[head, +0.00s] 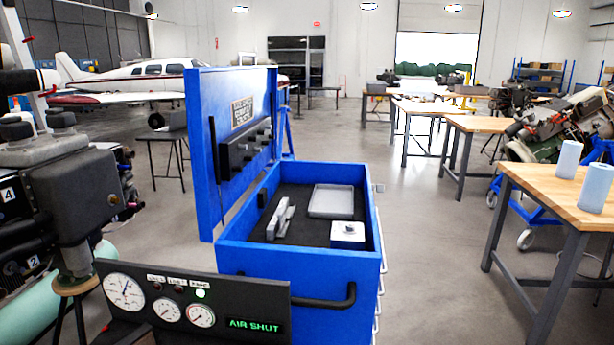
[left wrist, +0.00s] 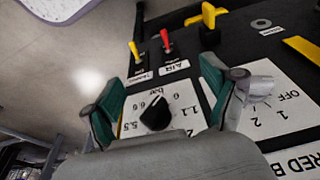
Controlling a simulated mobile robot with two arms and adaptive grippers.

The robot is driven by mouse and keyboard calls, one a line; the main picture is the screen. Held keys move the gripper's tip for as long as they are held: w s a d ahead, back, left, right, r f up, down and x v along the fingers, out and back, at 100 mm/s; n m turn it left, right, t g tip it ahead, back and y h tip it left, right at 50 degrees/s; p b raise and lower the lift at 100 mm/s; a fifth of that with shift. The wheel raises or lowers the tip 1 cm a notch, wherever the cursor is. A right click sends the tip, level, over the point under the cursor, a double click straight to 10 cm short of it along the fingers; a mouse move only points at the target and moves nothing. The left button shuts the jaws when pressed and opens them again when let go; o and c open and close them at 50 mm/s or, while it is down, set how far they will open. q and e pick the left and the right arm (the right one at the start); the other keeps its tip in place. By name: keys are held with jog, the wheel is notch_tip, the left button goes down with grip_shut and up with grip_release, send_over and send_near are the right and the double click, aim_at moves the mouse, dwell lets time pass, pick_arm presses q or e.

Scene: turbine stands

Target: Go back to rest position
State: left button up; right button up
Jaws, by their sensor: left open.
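My left gripper (left wrist: 172,92) shows in the left wrist view with its two green-padded fingers spread apart and nothing held between them. A dark control panel lies beyond it. A black knob (left wrist: 155,113) on a white dial plate marked in bar appears between the fingers. I cannot tell how far the fingers are from it. Neither gripper shows in the head view, and my right gripper shows nowhere.
A red-handled switch (left wrist: 166,42), a yellow-handled switch (left wrist: 134,52) and a yellow valve handle (left wrist: 207,17) stick up from the panel. A gauge panel (head: 240,304) reading "AIR SHUT" stands before an open blue tool chest (head: 300,262). A wooden bench (head: 545,187) is right.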

pick_arm(q)
jog(key=s+f+g, duration=0.1)
jog(key=s+f, duration=0.2)
jog(key=f, duration=0.4)
jog(key=s+f, duration=0.3)
jog(key=f, duration=0.5)
jog(key=s+a+f, duration=0.3)
jog(key=s+f, duration=0.6)
jog(key=s, duration=0.4)
jog(key=shift+s+a+f+g, duration=0.15)
jog(key=shift+f+g, duration=0.15)
jog(key=shift+g, duration=0.1)
jog(key=shift+c, duration=0.2)
